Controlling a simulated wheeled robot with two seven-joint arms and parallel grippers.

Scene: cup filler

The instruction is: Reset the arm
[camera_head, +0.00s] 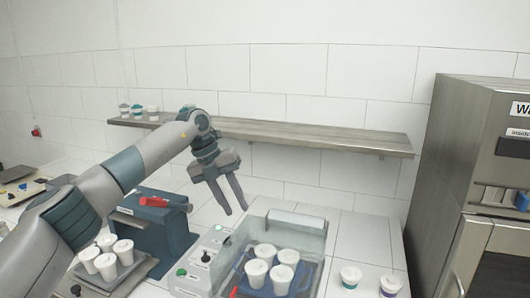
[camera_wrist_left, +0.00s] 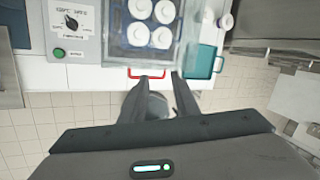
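My left gripper (camera_head: 235,202) is in the head view, with its arm coming in from the left. Its two fingers point down and are spread apart, with nothing between them. In the left wrist view the fingers (camera_wrist_left: 158,80) are also apart and empty, near a red handle (camera_wrist_left: 147,76) at the machine's edge. My right gripper is not in view.
A blue machine (camera_head: 158,240) stands left of the clear one, beside a tray of white cups (camera_head: 105,262). Small cups (camera_head: 350,276) stand on the counter at right. A metal shelf (camera_head: 300,135) runs along the wall, and a steel cabinet (camera_head: 450,170) stands at right.

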